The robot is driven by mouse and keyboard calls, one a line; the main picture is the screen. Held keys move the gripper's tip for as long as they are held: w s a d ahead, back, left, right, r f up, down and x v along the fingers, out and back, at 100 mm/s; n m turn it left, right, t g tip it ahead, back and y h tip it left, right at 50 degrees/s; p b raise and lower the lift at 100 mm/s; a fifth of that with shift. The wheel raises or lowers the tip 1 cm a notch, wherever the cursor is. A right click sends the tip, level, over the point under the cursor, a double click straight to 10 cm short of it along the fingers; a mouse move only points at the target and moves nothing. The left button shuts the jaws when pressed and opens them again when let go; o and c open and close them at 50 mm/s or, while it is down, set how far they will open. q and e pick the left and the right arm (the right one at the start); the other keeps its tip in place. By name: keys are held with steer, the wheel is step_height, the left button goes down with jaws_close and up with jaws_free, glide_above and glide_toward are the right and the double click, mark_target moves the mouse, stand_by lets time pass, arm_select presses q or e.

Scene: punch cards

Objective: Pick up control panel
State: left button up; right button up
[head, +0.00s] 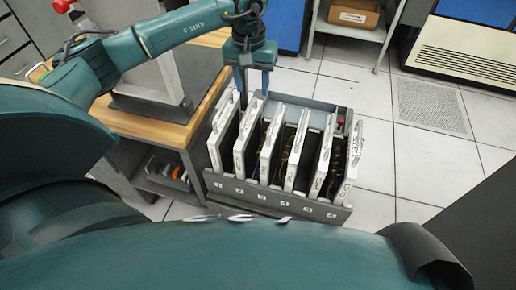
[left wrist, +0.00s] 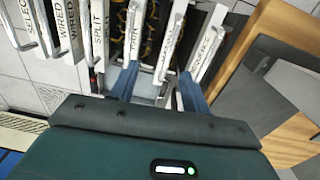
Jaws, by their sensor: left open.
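Several white-edged panels stand upright in a grey rack (head: 280,203) on the floor in the head view. Which one is the control panel cannot be told. My left gripper (head: 254,91) points down, open, over the back of the rack's left part. In the left wrist view the fingers of my left gripper (left wrist: 157,75) are spread, with a white panel (left wrist: 169,42) seen between them and other panels on both sides. I cannot tell whether the fingers touch it. Panel labels reading SPLIT (left wrist: 98,28) and WIRED (left wrist: 67,22) show to the left. My right gripper is not in view.
A wooden-topped table (head: 170,126) with a grey device stands close to the rack's left side. A shelf with a cardboard box (head: 354,13) and a beige vented unit (head: 465,50) stand behind. Tiled floor (head: 390,150) is clear right of the rack.

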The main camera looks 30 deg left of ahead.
mark_target(249, 110)
arm_select(q)
steer(key=f, duration=0.5)
steer(key=a+f, duration=0.1)
steer(key=f, duration=0.1)
steer(key=shift+w+f+p, duration=0.1)
steer(key=shift+f+p, duration=0.05)
steer(key=shift+p, duration=0.15)
steer(key=shift+a+f+p, duration=0.15)
steer(key=shift+f+p, duration=0.1)
steer(key=shift+f, duration=1.1)
steer(key=shift+a+f+p, duration=0.1)
steer(key=shift+f+p, duration=0.1)
steer(key=shift+f, duration=1.15)
steer(key=shift+c, duration=0.4)
jaws_close()
steer(key=shift+w+r, duration=0.1)
steer(key=shift+r, duration=0.1)
